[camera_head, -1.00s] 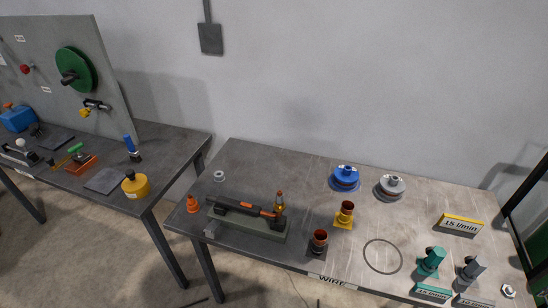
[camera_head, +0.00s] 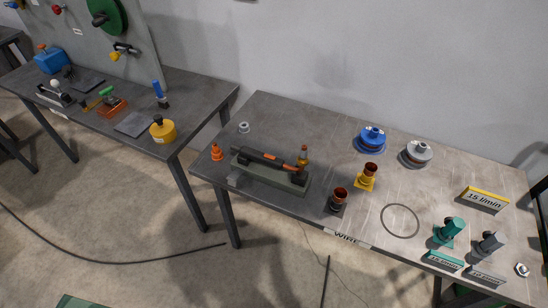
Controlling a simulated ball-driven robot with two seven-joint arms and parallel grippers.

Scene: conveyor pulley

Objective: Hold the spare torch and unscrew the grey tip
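A dark torch-like tool with orange bands (camera_head: 266,158) lies lengthwise on a grey-green cradle (camera_head: 268,178) near the left end of the right table. I take it to be the spare torch. I cannot make out a grey tip at this size. Neither of my grippers is in view.
On the right table (camera_head: 330,250) stand an orange cone (camera_head: 216,152), a grey ring piece (camera_head: 243,127), a dark cup (camera_head: 338,199), a yellow-based cup (camera_head: 367,177) and blue (camera_head: 371,139) and grey (camera_head: 416,153) spools. A gap separates the left table (camera_head: 200,92). Cables lie on the floor.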

